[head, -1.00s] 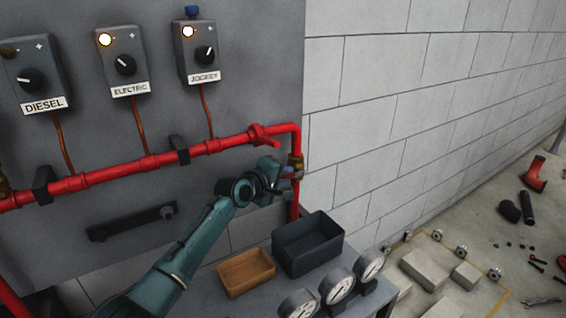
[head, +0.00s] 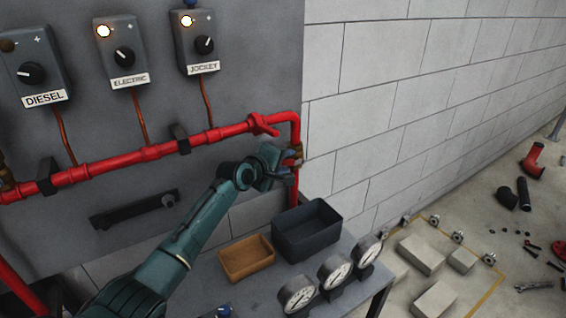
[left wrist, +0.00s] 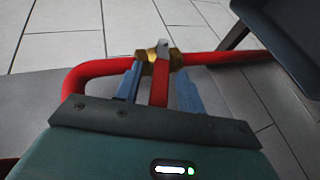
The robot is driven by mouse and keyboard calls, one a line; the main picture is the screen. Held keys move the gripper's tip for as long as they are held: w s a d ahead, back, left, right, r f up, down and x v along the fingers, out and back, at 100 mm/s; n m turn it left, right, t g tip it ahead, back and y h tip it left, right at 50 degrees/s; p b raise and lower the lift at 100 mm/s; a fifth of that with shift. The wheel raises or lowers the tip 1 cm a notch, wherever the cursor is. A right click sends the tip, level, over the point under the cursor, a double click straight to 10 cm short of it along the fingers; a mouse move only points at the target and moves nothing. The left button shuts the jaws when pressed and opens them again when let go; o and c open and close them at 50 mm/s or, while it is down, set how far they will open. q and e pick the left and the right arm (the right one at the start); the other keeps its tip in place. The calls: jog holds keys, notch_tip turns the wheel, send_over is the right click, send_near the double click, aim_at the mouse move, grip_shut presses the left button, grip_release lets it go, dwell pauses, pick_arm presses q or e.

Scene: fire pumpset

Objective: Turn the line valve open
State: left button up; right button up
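The line valve has a brass body (left wrist: 153,54) on a red pipe, with a red lever (left wrist: 160,84) that stands across the pipe, toward my left wrist camera. In the head view the brass valve (head: 298,151) sits on the vertical end of the pipe, partly hidden by my left gripper (head: 289,160). In the left wrist view the blue fingers of my left gripper (left wrist: 158,88) are apart, one on each side of the lever. Gaps show between the fingers and the lever. My right gripper is not in view.
A dark bin (head: 308,232) and an orange-brown tray (head: 247,259) stand on the bench below the valve, near several gauges (head: 335,271). The red pipe (head: 150,152) runs along the panel under three control boxes. A block wall (head: 420,90) stands to the right.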

pick_arm(q)
jog(key=shift+s, duration=0.1)
jog(key=v, duration=1.3)
jog(key=shift+p, duration=0.35)
